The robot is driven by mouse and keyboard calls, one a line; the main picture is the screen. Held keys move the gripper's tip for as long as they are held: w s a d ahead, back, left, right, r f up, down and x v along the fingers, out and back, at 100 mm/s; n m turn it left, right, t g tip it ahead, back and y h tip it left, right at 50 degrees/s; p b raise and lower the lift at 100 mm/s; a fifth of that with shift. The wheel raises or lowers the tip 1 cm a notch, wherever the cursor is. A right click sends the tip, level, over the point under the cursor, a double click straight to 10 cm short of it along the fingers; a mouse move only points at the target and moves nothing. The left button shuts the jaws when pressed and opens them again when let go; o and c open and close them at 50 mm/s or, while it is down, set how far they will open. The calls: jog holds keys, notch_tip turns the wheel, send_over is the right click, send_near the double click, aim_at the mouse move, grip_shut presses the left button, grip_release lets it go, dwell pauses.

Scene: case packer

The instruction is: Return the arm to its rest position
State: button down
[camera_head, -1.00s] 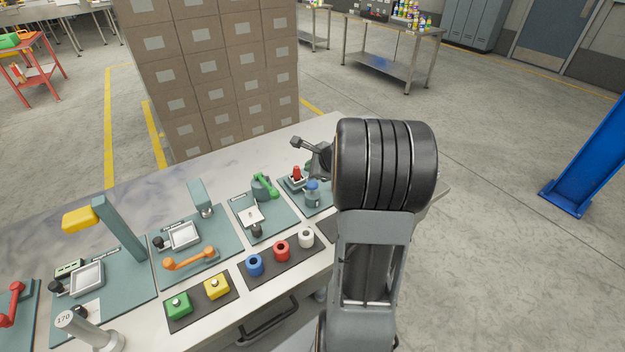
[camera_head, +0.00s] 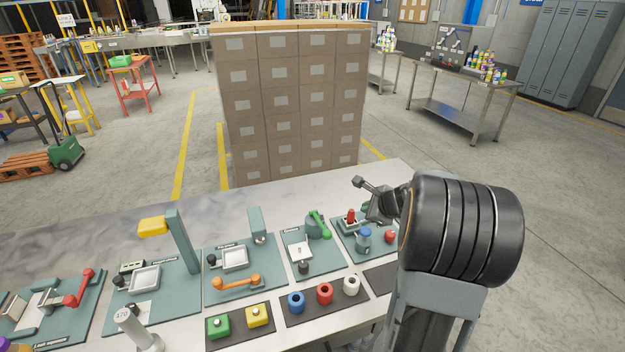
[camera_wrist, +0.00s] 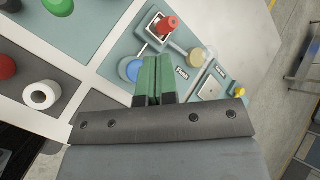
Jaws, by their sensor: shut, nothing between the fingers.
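My gripper (camera_wrist: 153,78) shows in the wrist view as two green fingers pressed together, with nothing between them. Its tips overlie the teal panel with the red knob (camera_wrist: 167,25) and the blue knob (camera_wrist: 131,69). I cannot tell the gap between tips and panel. In the head view my arm's black, ribbed joint and grey link stand at the right, over the bench's right end. They hide part of the bench, and I cannot clearly make out the gripper there.
The bench (camera_head: 90,228) holds several teal panels with handles, including an orange handle (camera_head: 236,282), a red handle (camera_head: 79,288) and a green lever (camera_head: 319,224). Stacked cartons (camera_head: 290,105) stand behind. Open floor (camera_head: 560,200) lies to the right.

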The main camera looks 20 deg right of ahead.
jog(key=s+a+r+n+g, duration=0.2)
jog(key=s+a+n, duration=0.6)
jog(key=a+n, duration=0.3)
jog(key=s+a+r+n+g+h, duration=0.1)
jog(key=s+a+r+n+g, duration=0.2)
jog(key=s+a+n, duration=0.6)
jog(key=a+n, duration=0.2)
jog(key=n, duration=0.3)
jog(key=shift+a, duration=0.3)
